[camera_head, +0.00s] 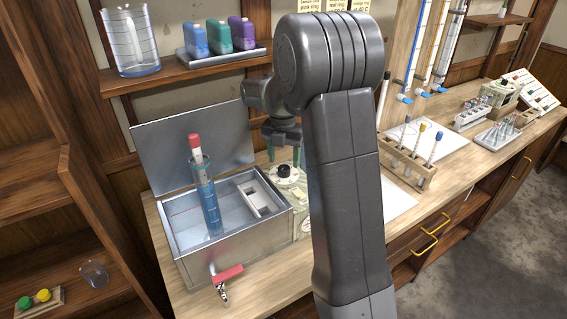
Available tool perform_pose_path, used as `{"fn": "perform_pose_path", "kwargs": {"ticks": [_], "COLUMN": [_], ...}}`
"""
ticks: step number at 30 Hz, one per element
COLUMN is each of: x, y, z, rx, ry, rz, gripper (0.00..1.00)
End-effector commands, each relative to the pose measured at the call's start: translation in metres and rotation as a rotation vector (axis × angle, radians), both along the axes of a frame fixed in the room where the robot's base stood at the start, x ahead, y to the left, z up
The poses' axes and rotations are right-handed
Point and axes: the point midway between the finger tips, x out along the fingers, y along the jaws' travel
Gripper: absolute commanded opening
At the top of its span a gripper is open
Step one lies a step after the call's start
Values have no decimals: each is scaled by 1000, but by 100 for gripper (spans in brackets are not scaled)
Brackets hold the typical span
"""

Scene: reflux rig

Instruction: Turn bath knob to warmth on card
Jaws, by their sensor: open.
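The bath is a metal box (240,245) with its lid (190,150) raised, standing at the left end of the counter. It holds water and a tall blue tube (209,205) with a red top. A dark knob (285,170) on a pale round dial sits on a panel just right of the bath. My gripper (285,157) is open and points down just above the knob. I cannot tell if its fingers touch the knob. Pale yellow cards (335,5) hang on the wall at the top; their writing is cut off and my arm hides part of the area.
A red-handled tap (227,274) sticks out at the bath's front. A wooden rack (410,170) of tubes stands right of my arm. Several small racks stand farther along the counter. A shelf above holds a glass jug (131,40) and coloured bottles (217,37).

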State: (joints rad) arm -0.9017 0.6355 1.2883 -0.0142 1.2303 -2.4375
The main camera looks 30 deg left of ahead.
Motion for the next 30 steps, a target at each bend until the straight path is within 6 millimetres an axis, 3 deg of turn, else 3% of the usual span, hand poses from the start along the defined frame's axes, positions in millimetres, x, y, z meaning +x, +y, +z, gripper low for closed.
{"fn": "perform_pose_path", "kwargs": {"ticks": [6, 17, 24, 30], "x": [0, 0, 0, 0], "y": [-1, -1, 0, 0], "z": [-24, -30, -30, -29], "rx": [0, 1, 1, 1], "ry": [0, -1, -1, -1], "rz": [0, 0, 0, -8], "gripper": [56, 56, 11, 11]}}
